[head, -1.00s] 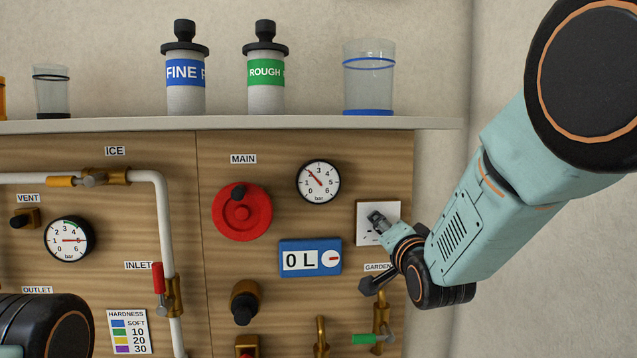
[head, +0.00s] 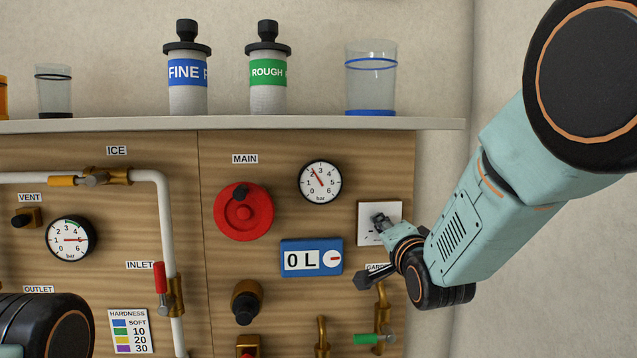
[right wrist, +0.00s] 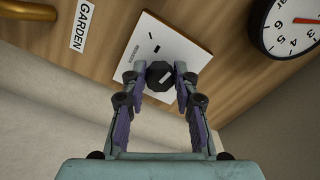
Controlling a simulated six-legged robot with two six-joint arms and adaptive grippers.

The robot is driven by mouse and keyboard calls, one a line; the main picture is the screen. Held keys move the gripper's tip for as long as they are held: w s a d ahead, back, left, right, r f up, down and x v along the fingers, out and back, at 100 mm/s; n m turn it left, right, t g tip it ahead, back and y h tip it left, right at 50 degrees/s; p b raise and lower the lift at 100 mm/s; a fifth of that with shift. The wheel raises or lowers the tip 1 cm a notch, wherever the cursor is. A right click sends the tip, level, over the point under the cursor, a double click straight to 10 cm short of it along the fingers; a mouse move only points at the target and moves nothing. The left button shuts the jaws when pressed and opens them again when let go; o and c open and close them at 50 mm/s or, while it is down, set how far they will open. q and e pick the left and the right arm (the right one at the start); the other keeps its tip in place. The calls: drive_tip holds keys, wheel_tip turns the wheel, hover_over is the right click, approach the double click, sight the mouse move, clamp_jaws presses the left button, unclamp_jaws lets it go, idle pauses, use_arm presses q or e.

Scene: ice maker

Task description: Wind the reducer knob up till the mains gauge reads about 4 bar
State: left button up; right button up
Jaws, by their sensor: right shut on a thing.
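The mains gauge (head: 320,181) is a white dial under the shelf, right of the MAIN label. Its red needle points up and left, between 2 and 3 bar. My right gripper (head: 380,221) is at the white plate (head: 366,232) on the panel's right edge. In the right wrist view, my right gripper (right wrist: 160,82) has its fingers closed on the sides of a dark faceted knob (right wrist: 159,74) with a white mark, on the white plate (right wrist: 195,55). The gauge is partly cut off there (right wrist: 285,25). My left gripper is not in view.
A red round handle (head: 243,211) is left of the gauge. A blue meter (head: 311,259) reading 0 L is below. A green-levered tap (head: 367,339) is under my right wrist. Bottles and glasses stand on the shelf (head: 300,124). The wall right of the panel is bare.

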drive_tip(key=shift+r+m, duration=0.25)
drive_tip(key=shift+m, duration=0.65)
drive_tip(key=shift+r+m, duration=0.1)
drive_tip(key=shift+m, duration=0.8)
drive_tip(key=shift+m, duration=0.9)
